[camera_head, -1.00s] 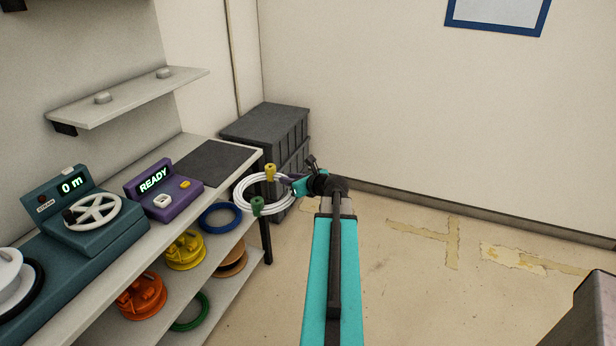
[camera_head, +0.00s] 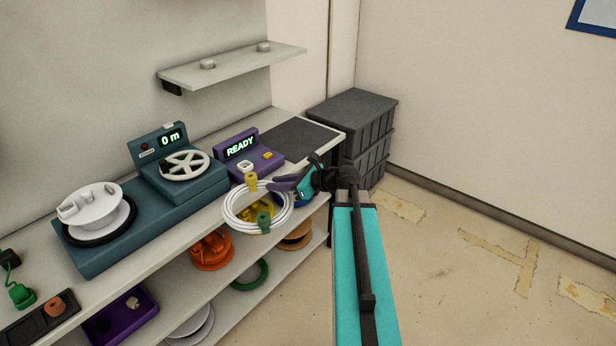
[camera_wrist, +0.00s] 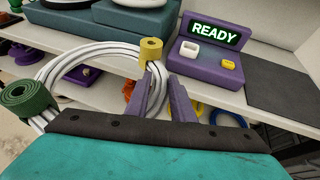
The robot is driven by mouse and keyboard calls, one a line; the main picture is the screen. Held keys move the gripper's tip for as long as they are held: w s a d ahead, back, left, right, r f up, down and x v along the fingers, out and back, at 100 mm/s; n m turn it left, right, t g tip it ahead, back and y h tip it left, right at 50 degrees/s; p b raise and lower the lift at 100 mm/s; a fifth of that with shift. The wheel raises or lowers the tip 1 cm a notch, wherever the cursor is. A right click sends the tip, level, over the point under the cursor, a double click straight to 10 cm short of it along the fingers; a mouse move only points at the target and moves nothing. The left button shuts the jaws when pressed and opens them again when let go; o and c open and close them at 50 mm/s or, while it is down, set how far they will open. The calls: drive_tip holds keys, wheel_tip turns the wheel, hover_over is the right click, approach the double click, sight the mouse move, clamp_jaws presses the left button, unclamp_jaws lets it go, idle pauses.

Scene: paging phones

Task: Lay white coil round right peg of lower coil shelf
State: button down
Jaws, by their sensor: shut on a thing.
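In the wrist view the coil (camera_wrist: 70,58) hangs left of my purple fingers (camera_wrist: 163,88). A pale wall shelf (camera_head: 230,68), apparently the lower coil shelf, is above the bench and carries a left peg (camera_head: 207,64) and a right peg (camera_head: 263,47). Both pegs look bare, and the coil is well below them.
The bench holds a purple READY device (camera_head: 247,158), a teal meter with a handwheel (camera_head: 184,165), a white reel (camera_head: 97,208) and a dark mat (camera_head: 299,138). Spools sit on shelves below. Dark crates (camera_head: 352,110) stand at the right. The floor at right is clear.

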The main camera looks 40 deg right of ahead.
sight(227, 212)
drive_tip(key=a+n+g+y, duration=0.1)
drive_tip(key=a, duration=0.4)
drive_tip(key=a+n+g+y, duration=0.1)
drive_tip(key=a+n+y, duration=0.1)
drive_tip(key=a, duration=0.4)
drive_tip(key=a+r+n+g+y, duration=0.1)
drive_tip(key=a+n, duration=0.1)
drive_tip(key=a, duration=0.4)
drive_tip(key=shift+s+a+r+g+y, duration=0.1)
drive_tip(key=shift+s+a+g+y, duration=0.15)
drive_tip(key=shift+s+g+y, duration=0.1)
drive_tip(key=shift+s+a, duration=0.15)
drive_tip(key=shift+a, duration=0.35)
